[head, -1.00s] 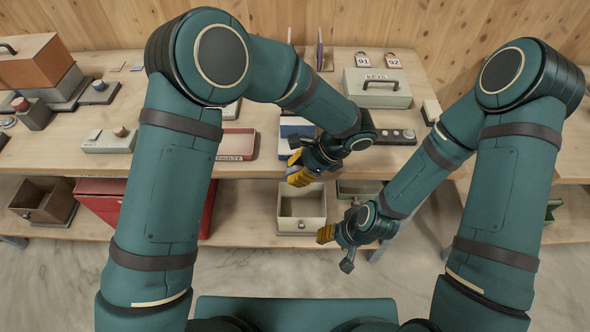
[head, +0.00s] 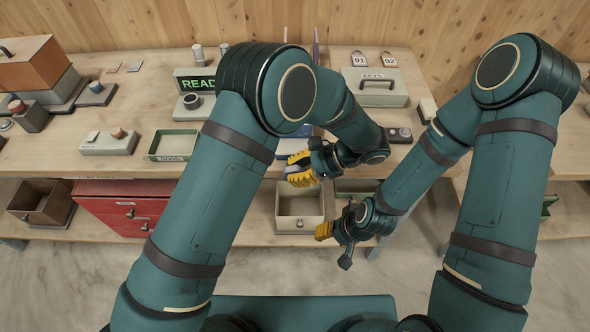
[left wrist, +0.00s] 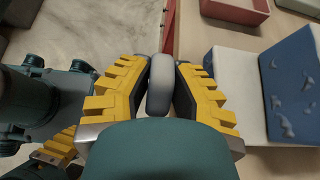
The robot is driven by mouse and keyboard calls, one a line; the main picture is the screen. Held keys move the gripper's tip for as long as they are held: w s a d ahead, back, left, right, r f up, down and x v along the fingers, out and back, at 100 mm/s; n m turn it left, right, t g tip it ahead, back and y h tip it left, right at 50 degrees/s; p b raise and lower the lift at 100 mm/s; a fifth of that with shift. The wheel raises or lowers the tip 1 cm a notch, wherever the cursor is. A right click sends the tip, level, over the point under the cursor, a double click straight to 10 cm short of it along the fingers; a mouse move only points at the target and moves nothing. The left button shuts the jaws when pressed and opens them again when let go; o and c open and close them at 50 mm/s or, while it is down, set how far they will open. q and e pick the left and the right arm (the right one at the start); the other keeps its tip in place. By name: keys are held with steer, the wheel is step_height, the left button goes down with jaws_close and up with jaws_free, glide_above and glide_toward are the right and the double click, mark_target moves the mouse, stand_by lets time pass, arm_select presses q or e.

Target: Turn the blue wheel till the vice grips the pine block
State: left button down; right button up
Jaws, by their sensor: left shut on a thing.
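My left gripper (head: 298,170) is at the front edge of the bench. Its yellow fingers are shut on a rounded grey-blue rim (left wrist: 160,85), seen edge-on in the left wrist view. It looks like part of the wheel, but the rest is hidden. Beside it, to the right in the left wrist view, is a white body (left wrist: 238,95) with a blue top part (left wrist: 290,85), perhaps the vice; in the head view my left arm largely covers it. I cannot make out the pine block. My right gripper (head: 335,240) hangs lower, apart from the bench; its opening is unclear.
A green-rimmed tray (head: 172,145), a switch box (head: 108,143) and a lit READY sign (head: 195,82) stand left of my left arm. A grey keys box (head: 378,88) is at the back right. A beige bin (head: 299,208) and red drawers (head: 120,205) are below.

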mark_target(302, 169)
arm_select(q)
steer(key=shift+s+f, duration=0.1)
steer(key=shift+f, duration=0.05)
steer(key=c, duration=0.9)
jaws_free()
steer(key=shift+o, duration=0.2)
steer(key=shift+v, duration=3.75)
steer(key=shift+a, duration=0.1)
